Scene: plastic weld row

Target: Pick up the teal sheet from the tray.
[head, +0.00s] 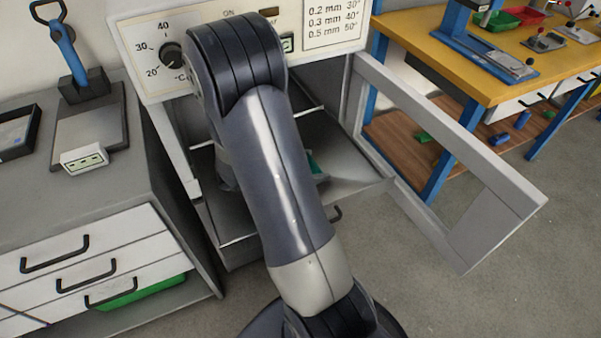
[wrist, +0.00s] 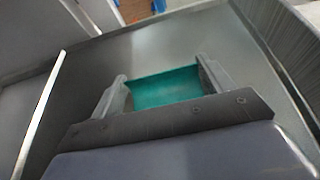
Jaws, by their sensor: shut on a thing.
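The teal sheet (wrist: 165,88) lies between the two fingers of my gripper (wrist: 165,82) in the wrist view, its side edges against the fingers. My gripper is shut on it. A small teal piece of it also shows in the head view (head: 315,166), just right of my arm, which hides the rest and the gripper. The grey metal tray (wrist: 195,42) spreads under and around the sheet. I cannot tell whether the sheet touches the tray or is slightly above it.
The tray is inside an oven-like cabinet with a dial panel (head: 172,55) above. Its framed door (head: 480,170) stands open to the right. A grey bench with drawers (head: 95,262) is at the left, a yellow workbench (head: 470,65) at the back right. The floor at the right is clear.

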